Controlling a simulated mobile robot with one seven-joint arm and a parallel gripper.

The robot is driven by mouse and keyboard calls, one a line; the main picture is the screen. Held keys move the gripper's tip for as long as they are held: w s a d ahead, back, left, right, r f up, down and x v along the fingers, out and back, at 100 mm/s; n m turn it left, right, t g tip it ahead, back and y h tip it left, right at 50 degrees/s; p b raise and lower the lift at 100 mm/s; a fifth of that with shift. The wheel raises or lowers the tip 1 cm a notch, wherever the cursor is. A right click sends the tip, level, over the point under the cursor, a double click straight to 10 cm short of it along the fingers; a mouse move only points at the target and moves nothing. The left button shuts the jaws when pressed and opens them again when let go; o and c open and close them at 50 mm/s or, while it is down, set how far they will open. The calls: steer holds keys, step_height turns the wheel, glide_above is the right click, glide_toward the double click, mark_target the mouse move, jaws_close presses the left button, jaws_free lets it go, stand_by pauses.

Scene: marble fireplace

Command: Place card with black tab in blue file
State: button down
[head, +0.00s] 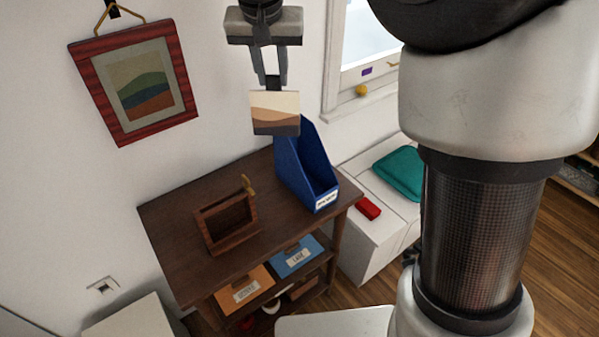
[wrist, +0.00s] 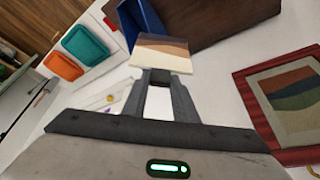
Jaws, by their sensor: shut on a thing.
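My gripper (head: 273,82) points down and is shut on the black tab at the top of the card (head: 275,108). The card has a cream, tan and brown landscape picture and hangs upright in the air. The blue file (head: 307,175) stands on the dark wooden table, open at the top, with a white label at its front foot. In the head view the card's lower edge overlaps the file's tall back corner; I cannot tell the gap. In the wrist view my gripper (wrist: 159,78) holds the card (wrist: 162,52) in front of part of the blue file (wrist: 148,20).
An open wooden box (head: 228,222) stands on the table (head: 180,215) left of the file. Orange (head: 243,291) and blue (head: 296,260) labelled boxes sit on the shelf below. A white cabinet (head: 372,225) with a teal cushion (head: 401,172) and red item (head: 367,208) stands right. A red-framed picture (head: 137,85) hangs left.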

steer(key=w+d+r+m+h+b, duration=0.25)
steer(key=d+m, duration=0.25)
steer(key=d, duration=0.4)
step_height(320, 180, down, 26)
steer(key=b, duration=0.6)
steer(key=shift+s+g, duration=0.25)
steer(key=shift+g, duration=0.15)
steer(key=shift+f+y, duration=0.1)
steer(key=shift+y, duration=0.15)
steer(key=shift+f, duration=0.15)
steer(key=c, duration=1.7)
jaws_free()
